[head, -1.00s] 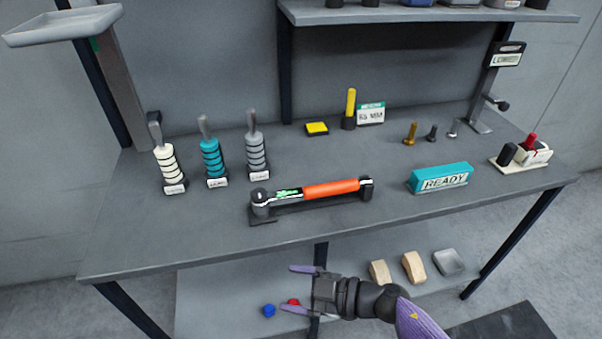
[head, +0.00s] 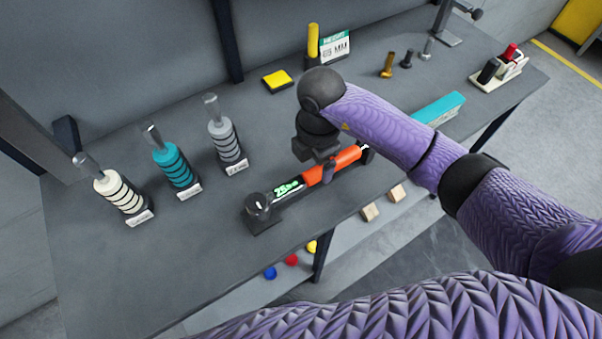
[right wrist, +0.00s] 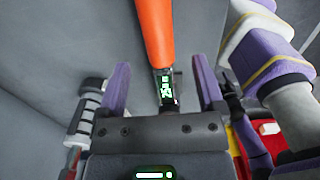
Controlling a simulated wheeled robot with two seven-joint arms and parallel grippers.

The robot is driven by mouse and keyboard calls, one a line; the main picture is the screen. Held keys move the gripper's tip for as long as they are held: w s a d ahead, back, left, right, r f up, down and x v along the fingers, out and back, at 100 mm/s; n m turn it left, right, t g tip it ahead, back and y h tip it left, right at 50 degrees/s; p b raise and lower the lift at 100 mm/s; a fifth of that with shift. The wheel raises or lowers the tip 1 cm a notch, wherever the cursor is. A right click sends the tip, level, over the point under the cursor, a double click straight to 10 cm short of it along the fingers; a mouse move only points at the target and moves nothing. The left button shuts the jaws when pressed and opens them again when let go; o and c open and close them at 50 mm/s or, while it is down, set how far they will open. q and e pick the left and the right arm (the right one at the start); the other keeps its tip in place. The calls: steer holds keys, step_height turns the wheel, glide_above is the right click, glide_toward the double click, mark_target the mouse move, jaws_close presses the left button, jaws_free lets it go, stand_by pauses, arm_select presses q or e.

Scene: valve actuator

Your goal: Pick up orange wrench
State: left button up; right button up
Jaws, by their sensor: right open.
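The orange wrench (head: 342,161) lies on a dark holder on the grey workbench. It has an orange handle, a lit green display and a round dark head (head: 260,206) at its left end. My right gripper (head: 327,176) is open just over the handle and hides part of it. In the right wrist view the orange handle (right wrist: 154,30) runs up from the display (right wrist: 165,88), with the open fingers of my right gripper (right wrist: 160,75) on either side. I cannot tell whether they touch it. My left gripper is not in view.
White (head: 120,192), teal (head: 175,166) and grey (head: 224,140) ringed tools stand on the left. A yellow block (head: 277,80) and upright yellow-handled tool (head: 313,42) are behind the wrench. A teal block (head: 440,107) is partly behind my arm. The bench's left front is clear.

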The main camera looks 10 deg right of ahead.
mark_target(313, 171)
step_height(313, 171, down, 6)
steer(key=shift+a+r+b, duration=0.1)
steer(key=shift+b, duration=0.6)
jaws_close()
